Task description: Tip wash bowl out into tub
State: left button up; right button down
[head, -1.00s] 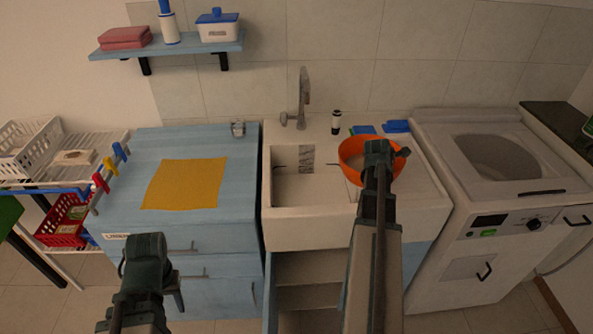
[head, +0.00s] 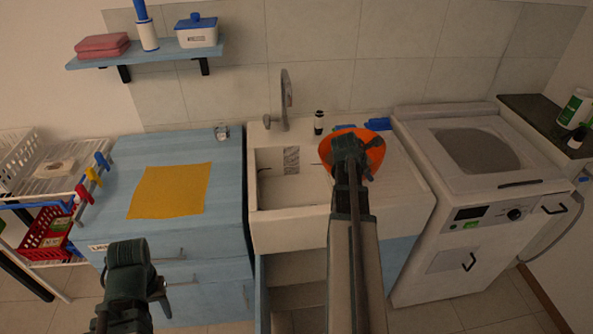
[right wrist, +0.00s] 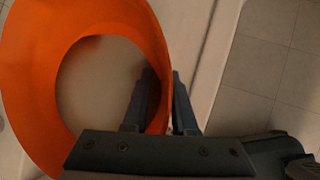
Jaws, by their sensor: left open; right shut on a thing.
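The orange wash bowl (head: 374,155) is at the right side of the white tub (head: 272,205). Its outer side or underside faces my head camera, so it looks tilted. My right gripper (head: 350,145) is shut on the bowl's wall and hides part of it. In the right wrist view the bowl (right wrist: 40,90) fills the left side, with one finger inside the wall and one outside. A pale round area shows within it; I cannot tell whether that is contents. My left gripper (head: 128,255) is open and empty, low in front of the blue cabinet.
A grey tap (head: 284,100) and a small dark bottle (head: 319,122) stand behind the tub. A yellow cloth (head: 168,190) lies on the blue cabinet (head: 226,180). A washing machine (head: 470,185) stands to the right. Blue items (head: 378,124) lie behind the bowl.

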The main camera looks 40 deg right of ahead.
jog(key=shift+w+a+r, duration=0.1)
jog(key=shift+w+a, duration=0.1)
jog(key=shift+w+a+r+g+h+b, duration=0.25)
jog(key=shift+a+r+g+h+b, duration=0.1)
jog(key=shift+g+h+b, duration=0.2)
jog(key=shift+a+r, duration=0.1)
jog(key=shift+r, duration=0.1)
jog(key=shift+w+a+r+n+g+h+b, duration=0.3)
jog(key=shift+w+a+r+g+h+b, duration=0.15)
jog(key=shift+w+a+h, duration=0.3)
jog(key=shift+w+a+f+b, duration=0.1)
jog(key=shift+a+f+b, duration=0.05)
jog(key=shift+b, duration=0.3)
jog(key=shift+w+a+f+g+h+b, duration=0.1)
jog(key=shift+w+a+g+h+b, duration=0.1)
jog(key=shift+g+h+b, duration=0.15)
jog(key=shift+w+a+h+b, duration=0.1)
jog(key=shift+a+h+b, duration=0.05)
jog(key=shift+h+b, duration=0.15)
jog(key=shift+w+a+f+b, duration=0.15)
jog(key=shift+a+b, duration=0.05)
jog(key=shift+b, duration=0.15)
jog(key=shift+w+a+r+n+g+h+b, duration=0.4)
jog(key=shift+w+a+n+g+h+b, duration=0.15)
jog(key=shift+h+b, duration=0.3)
